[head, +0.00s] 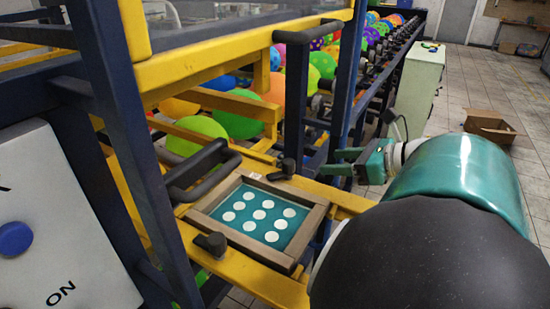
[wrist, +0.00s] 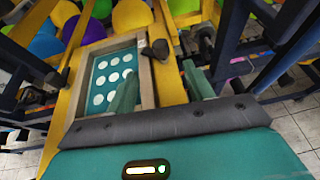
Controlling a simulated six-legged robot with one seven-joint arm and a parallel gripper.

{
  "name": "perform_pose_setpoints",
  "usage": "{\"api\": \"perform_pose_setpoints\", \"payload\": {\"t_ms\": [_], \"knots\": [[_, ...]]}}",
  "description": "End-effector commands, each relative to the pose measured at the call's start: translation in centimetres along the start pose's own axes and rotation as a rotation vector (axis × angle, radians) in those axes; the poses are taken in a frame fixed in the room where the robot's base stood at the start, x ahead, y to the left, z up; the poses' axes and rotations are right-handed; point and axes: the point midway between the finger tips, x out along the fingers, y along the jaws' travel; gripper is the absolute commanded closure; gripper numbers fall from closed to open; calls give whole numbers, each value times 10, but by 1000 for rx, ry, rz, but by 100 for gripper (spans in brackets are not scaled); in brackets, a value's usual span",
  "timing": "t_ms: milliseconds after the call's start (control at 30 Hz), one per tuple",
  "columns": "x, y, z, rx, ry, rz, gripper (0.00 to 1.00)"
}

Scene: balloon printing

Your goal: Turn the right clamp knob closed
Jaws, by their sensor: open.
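The right clamp knob (head: 285,169) is dark and sits at the far right corner of the wooden screen frame (head: 293,258). In the wrist view this knob (wrist: 157,49) lies ahead of my gripper, beside the frame's corner. My gripper (head: 332,162) is open and empty, to the right of the knob and apart from it, with its fingers pointing left. In the wrist view the gripper (wrist: 161,82) has a teal finger on each side, with the knob beyond the gap between them. A second dark clamp knob (head: 212,243) is at the frame's near left corner.
The frame holds a teal panel with white dots and lies on a yellow beam (head: 346,201). A dark handle bar (head: 203,172) crosses near its left side. A blue upright post (head: 347,80) stands just behind my gripper. Balloons (head: 240,117) fill the machine beyond.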

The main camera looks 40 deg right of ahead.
Motion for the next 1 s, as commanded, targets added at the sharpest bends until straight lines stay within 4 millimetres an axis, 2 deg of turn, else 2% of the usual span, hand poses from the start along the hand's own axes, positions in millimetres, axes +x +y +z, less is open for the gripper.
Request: {"api": "perform_pose_setpoints", "payload": {"t_ms": [167, 500, 700, 833, 1000], "knots": [[24, 0, 0, 0, 0, 5, 48], [91, 0, -1, 1, 0, 6, 48], [122, 0, 0, 0, 0, 5, 48], [132, 0, 0, 0, 0, 5, 48], [135, 0, 0, -1, 0, 3, 48]]}}
